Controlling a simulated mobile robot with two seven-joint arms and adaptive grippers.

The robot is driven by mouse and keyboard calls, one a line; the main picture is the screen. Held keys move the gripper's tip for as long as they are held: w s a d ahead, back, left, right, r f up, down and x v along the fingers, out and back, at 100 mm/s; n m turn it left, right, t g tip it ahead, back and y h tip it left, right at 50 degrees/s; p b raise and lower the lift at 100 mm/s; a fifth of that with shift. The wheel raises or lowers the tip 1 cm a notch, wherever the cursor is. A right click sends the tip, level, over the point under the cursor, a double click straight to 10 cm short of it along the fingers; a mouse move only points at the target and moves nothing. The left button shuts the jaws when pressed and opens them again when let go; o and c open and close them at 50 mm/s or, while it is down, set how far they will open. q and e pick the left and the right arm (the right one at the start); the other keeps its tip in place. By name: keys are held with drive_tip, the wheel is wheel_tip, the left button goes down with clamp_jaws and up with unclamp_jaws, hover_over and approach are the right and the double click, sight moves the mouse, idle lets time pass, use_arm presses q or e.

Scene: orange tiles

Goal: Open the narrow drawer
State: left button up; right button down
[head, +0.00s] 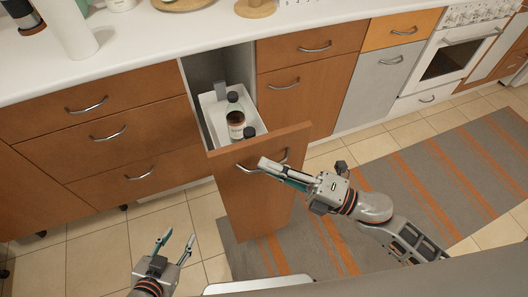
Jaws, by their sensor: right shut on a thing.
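The narrow drawer (240,197) is a tall wooden front pulled well out from the cabinet row, with a white inner bin (214,117) behind it. Bottles (236,122) with dark caps stand in the bin. Its curved metal handle (284,156) is near the top of the front, partly hidden by my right gripper (272,172). My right gripper is shut on the handle. My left gripper (176,246) is open and empty, low over the tiled floor, left of the drawer front and apart from it.
Closed wooden drawers (110,118) stand left of the opening, and more drawers (305,60) stand to its right. An oven (455,58) is further right. A white counter (140,40) runs above. A grey and orange striped rug (430,180) lies on the floor.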

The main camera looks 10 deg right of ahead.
drive_tip(key=shift+s+d, duration=0.2)
drive_tip(key=shift+s, duration=0.5)
drive_tip(key=shift+s+d, duration=0.15)
drive_tip(key=shift+s, duration=0.5)
drive_tip(key=c, duration=2.2)
unclamp_jaws()
drive_tip(key=shift+d, duration=0.1)
drive_tip(key=v, duration=1.2)
